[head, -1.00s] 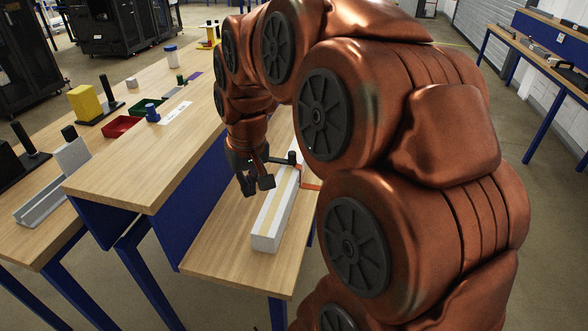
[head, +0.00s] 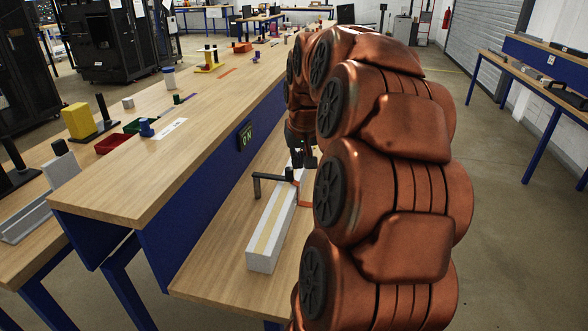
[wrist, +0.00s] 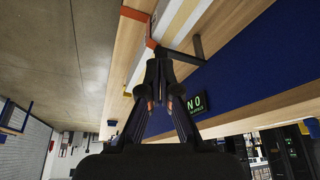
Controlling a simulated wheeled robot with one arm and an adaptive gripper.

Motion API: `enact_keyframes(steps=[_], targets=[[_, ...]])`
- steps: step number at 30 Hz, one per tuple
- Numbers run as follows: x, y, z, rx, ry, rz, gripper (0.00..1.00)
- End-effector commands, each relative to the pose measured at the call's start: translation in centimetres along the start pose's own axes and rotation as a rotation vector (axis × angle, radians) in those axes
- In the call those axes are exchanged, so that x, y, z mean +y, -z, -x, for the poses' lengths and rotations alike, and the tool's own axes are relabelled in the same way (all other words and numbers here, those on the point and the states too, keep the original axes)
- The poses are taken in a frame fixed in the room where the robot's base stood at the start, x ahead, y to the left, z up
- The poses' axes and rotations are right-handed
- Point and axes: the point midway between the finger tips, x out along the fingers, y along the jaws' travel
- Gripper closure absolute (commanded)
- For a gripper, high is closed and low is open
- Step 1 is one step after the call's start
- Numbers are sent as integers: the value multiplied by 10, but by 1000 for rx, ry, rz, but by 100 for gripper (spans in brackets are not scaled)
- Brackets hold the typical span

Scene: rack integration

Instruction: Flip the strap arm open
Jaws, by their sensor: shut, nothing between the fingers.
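A dark strap arm (head: 272,177) reaches left from a short dark knob over a long white block with a tan stripe (head: 262,240), and its end leg points down left of the block. In the wrist view the strap arm (wrist: 186,56) is also a dark bar with a bent end. An orange bracket (head: 304,203) is at the block's right side. My gripper (head: 303,164) is shut and empty, above the block just beyond the strap arm. In the wrist view my gripper's fingertips (wrist: 159,66) are together close to the bar; contact cannot be told.
The block lies on a lower wooden shelf (head: 215,262) beside a higher wooden bench (head: 110,190) with a blue side panel. A green-lettered sign (head: 246,137) is on that panel. A red bin (head: 111,143) and small parts stand left. The shelf's front is clear.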

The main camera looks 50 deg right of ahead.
Motion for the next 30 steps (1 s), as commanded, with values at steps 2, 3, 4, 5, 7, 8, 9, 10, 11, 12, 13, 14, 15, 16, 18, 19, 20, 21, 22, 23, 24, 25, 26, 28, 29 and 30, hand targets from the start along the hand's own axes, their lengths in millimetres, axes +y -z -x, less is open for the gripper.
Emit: enact_keyframes(steps=[2, 3, 4, 5, 7, 8, 9, 10, 11, 12, 13, 14, 15, 16, 18, 19, 20, 21, 22, 23, 24, 25, 26, 28, 29, 30], targets=[[0, 0, -4, -3, 0, 0, 100], [0, -1, -7, -3, 0, 0, 100], [0, -1, -10, -4, 0, 0, 100], [0, -1, -12, -4, 0, 0, 100], [0, 0, -20, -1, 0, 0, 100], [0, 0, -24, -1, 0, 0, 100], [0, 0, -30, -1, 0, 0, 100], [0, 0, -34, -2, 0, 0, 100], [0, 0, -39, -3, 0, 0, 100], [0, -1, -46, -3, 0, 0, 100], [0, -1, -51, -2, 0, 0, 100], [0, -1, -57, -3, 0, 0, 100], [0, -1, -64, -5, 1, 0, 100], [0, -2, -69, -7, 1, 0, 100], [0, -2, -79, -6, 1, 0, 100], [0, -1, -83, -4, 0, 0, 100], [0, -1, -87, -3, 0, 0, 100], [0, -1, -92, -3, 0, 0, 100], [0, -1, -96, -4, 0, 0, 100], [0, -1, -100, -4, 0, 0, 100], [0, 4, -100, -1, 0, 0, 100], [0, 7, -101, -1, 0, 0, 100], [0, 10, -102, -1, 1, 0, 100], [0, 16, -105, -1, 0, 0, 100], [0, 19, -106, 0, 0, 0, 100], [0, 23, -107, 1, 0, 0, 100]])
